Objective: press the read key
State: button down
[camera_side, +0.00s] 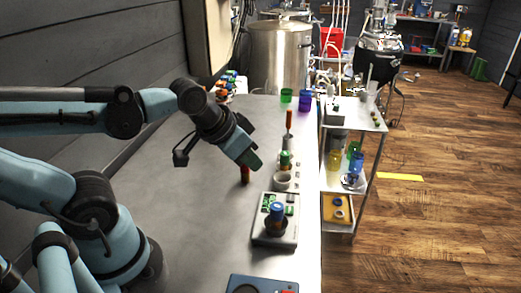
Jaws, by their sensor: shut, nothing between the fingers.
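A light grey instrument (261,236) with a small green display (268,202) sits near the right edge of the grey bench. A blue-topped piece (277,209) stands in a dark round socket on it. Small keys show on its upper right side, too small to tell which one is the read key. My gripper (252,163) is shut and empty, tilted down to the right. In the picture it is above and left of the instrument, apart from it.
A red upright object (245,176) stands just below my gripper. A white cup (282,181) and an orange-handled tool (289,121) are behind the instrument. A blue-grey device (240,286) is at the front. The bench (190,220) left of the instrument is clear.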

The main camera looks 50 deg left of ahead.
notch_tip(320, 180, up, 3)
jog(key=m+g, duration=0.7)
jog(key=m, duration=0.2)
send_over(290, 210)
jog(key=shift+r, duration=0.15)
notch_tip(290, 210, down, 14)
dwell(0.5)
jog(key=shift+f, duration=0.9)
jog(key=shift+r, duration=0.1)
